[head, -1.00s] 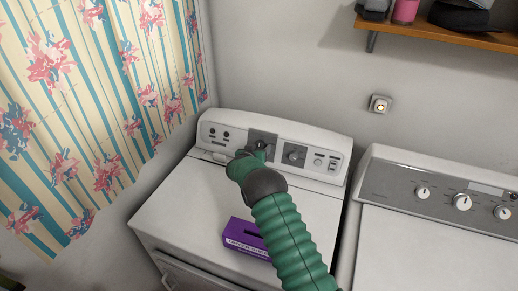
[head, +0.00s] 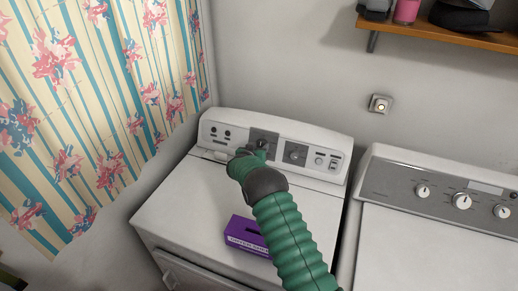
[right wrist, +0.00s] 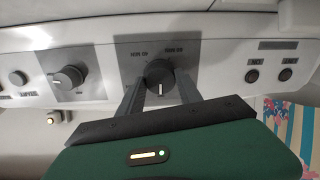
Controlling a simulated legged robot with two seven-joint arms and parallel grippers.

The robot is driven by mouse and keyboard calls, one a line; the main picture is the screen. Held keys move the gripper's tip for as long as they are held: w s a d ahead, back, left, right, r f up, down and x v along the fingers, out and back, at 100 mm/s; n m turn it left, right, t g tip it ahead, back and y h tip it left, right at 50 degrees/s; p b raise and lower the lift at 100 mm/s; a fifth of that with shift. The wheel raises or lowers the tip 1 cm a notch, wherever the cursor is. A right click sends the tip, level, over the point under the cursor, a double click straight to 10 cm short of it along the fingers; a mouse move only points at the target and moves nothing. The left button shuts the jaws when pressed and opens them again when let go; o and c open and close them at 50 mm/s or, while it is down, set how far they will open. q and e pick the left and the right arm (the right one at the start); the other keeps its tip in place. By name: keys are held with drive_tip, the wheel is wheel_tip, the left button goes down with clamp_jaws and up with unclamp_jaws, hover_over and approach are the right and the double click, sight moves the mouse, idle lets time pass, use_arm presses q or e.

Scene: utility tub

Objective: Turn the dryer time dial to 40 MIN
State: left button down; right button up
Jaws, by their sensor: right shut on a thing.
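The white dryer (head: 175,205) has a control panel with a dark dial (head: 262,143) on a grey square plate, left of centre in the head view. In the right wrist view this dial (right wrist: 159,73) lies between my two fingers, with its white pointer line facing down in the picture. My right gripper (right wrist: 160,84) is shut on the dial, one finger at each side; it also shows from above in the head view (head: 257,150). My left gripper is not in view.
A second dark dial (head: 295,154) sits right of the held one. A purple box (head: 240,233) lies on the dryer top beside my right arm. A washer (head: 435,240) stands to the right, a curtain (head: 90,100) hangs left, and a shelf (head: 470,32) is above.

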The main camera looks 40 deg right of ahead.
drive_tip(key=m+b, duration=0.2)
drive_tip(key=m, duration=0.1)
drive_tip(key=shift+f, duration=0.3)
drive_tip(key=m+b, duration=0.4)
drive_tip(key=m, duration=0.1)
drive_tip(key=shift+f+m, duration=0.1)
drive_tip(key=shift+m, duration=0.2)
drive_tip(key=m+b, duration=0.4)
drive_tip(key=shift+m+t+h, duration=0.3)
drive_tip(key=m+b, duration=0.2)
drive_tip(key=m, duration=0.1)
drive_tip(key=shift+m+b, duration=0.4)
drive_tip(key=m+b, duration=0.4)
drive_tip(key=m, duration=0.1)
drive_tip(key=shift+w+a+f+m, duration=0.1)
drive_tip(key=shift+m, duration=0.2)
drive_tip(key=m+b, duration=0.2)
drive_tip(key=m, duration=0.1)
drive_tip(key=shift+b, duration=0.4)
drive_tip(key=shift+r+m+g+h+b, duration=0.2)
drive_tip(key=shift+m+g+h+b, duration=0.3)
drive_tip(key=shift+m, duration=0.6)
